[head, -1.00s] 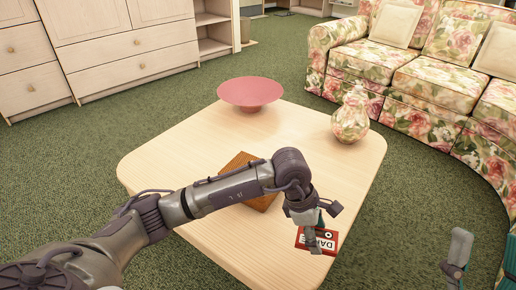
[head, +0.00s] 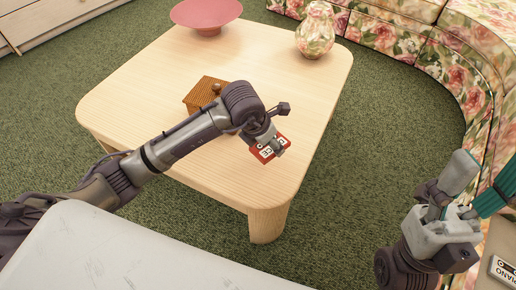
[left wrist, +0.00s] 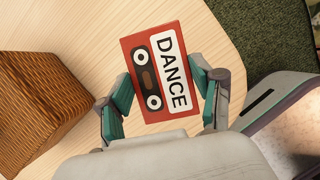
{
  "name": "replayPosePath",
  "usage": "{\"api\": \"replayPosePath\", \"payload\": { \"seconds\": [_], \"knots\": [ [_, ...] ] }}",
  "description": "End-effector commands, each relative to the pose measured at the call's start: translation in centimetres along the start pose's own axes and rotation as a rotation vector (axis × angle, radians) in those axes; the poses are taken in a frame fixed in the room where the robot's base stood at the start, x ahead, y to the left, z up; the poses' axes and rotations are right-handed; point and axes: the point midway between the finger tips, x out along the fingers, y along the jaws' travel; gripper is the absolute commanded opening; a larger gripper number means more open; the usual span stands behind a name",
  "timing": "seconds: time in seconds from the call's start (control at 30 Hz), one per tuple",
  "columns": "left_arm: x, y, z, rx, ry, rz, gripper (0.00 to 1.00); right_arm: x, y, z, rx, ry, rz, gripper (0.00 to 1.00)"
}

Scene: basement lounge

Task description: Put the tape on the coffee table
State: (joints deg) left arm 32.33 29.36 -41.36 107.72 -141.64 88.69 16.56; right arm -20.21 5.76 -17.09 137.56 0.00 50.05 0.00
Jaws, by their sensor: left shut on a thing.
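A red cassette tape (head: 262,152) labelled DANCE is held in my left gripper (head: 275,148), over the front right part of the coffee table (head: 140,100). In the left wrist view the tape (left wrist: 158,75) sits between the two teal-and-grey fingers of my left gripper (left wrist: 165,95), with the table's wood beneath it. I cannot tell whether the tape touches the tabletop. My right gripper (head: 478,185) is at the right of the head view, off the table, with its fingers spread and nothing between them.
A brown woven box (head: 205,92) stands on the table beside my left arm; it shows at left in the wrist view (left wrist: 35,105). A pink bowl (head: 206,15) and floral vase (head: 315,35) stand at the back. Another cassette, labelled PIANO (head: 503,271), lies bottom right. A floral sofa (head: 440,60) curves along the right.

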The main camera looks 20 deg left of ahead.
Motion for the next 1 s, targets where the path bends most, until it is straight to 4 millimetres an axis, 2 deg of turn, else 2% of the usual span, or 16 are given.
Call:
{"api": "replayPosePath", "payload": {
  "seconds": [0.03, 0.1, 0.23, 0.37, 0.57, 0.87, 0.9, 1.0],
  "knots": [
    [0.8, 0.9, -0.8, -0.002, 0.002, 0.000, 0.31, -0.6, -0.1, -0.6, 0.003, 0.042, 0.000, 0.59],
    [1.1, 1.8, -1.2, -0.002, 0.001, 0.001, 0.31, -0.9, 0.0, -0.4, 0.002, 0.033, 0.000, 0.59],
    [1.3, 2.6, -1.6, 0.000, 0.000, -0.001, 0.31, -1.1, 0.0, -0.3, 0.002, 0.031, 0.000, 0.59],
    [2.2, 2.7, -2.0, 0.001, 0.000, -0.003, 0.31, -1.6, 0.0, -0.2, 0.002, 0.030, 0.000, 0.59],
    [5.0, 2.7, -3.2, 0.000, 0.001, -0.002, 0.31, -3.0, 0.0, 0.2, 0.002, 0.031, -0.001, 0.59],
    [5.0, 2.7, -3.2, 0.002, 0.000, -0.001, 0.31, -2.7, 0.0, 0.2, 0.001, 0.034, -0.003, 0.59],
    [5.0, 2.7, -3.2, 0.002, 0.000, -0.001, 0.69, -2.7, 0.0, 0.2, 0.001, 0.035, -0.003, 0.59],
    [5.0, 2.7, -3.2, 0.002, 0.000, -0.001, 0.86, -2.7, 0.0, 0.2, 0.001, 0.035, -0.003, 0.59]
  ]
}}
